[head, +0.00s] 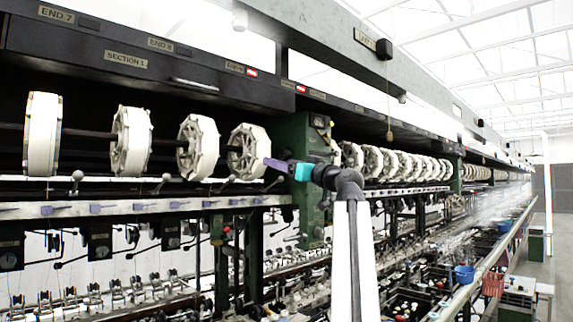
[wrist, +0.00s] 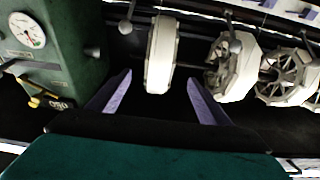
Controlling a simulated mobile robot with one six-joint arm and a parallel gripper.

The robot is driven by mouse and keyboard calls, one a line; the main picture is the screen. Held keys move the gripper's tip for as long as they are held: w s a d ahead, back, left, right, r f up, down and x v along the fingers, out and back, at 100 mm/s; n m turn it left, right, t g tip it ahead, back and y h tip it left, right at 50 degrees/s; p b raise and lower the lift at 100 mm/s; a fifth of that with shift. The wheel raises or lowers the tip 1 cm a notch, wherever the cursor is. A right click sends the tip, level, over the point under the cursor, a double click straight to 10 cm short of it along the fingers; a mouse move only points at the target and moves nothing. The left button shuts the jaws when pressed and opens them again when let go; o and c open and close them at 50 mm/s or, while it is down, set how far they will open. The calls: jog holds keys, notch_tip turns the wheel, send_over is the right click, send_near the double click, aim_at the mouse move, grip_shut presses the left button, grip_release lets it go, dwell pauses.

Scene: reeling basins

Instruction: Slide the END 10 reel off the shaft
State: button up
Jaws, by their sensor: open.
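The white reel nearest the green post (head: 248,150) is fourth from the left on the dark shaft (head: 75,130). By its place after END 7 and END 8 it seems to be END 10; its own label is too small to read. My gripper (head: 268,163), with purple fingers, is at that reel's right side in the head view. In the wrist view my gripper (wrist: 160,78) is open, and the reel (wrist: 160,55) shows edge-on between its two fingers, with a gap on each side. I cannot tell how deep the reel sits between them.
A neighbouring reel (head: 198,147) hangs to the left on the same shaft. The green post (head: 312,170) stands close on the right; its gauge (wrist: 27,30) shows in the wrist view. A rail with levers (head: 130,207) runs below, and a dark beam (head: 150,65) above.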

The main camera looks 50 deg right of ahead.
aim_at(262, 157)
jog(key=shift+b+x, duration=0.4)
jog(key=shift+x, duration=5.1)
jog(key=c, duration=1.2)
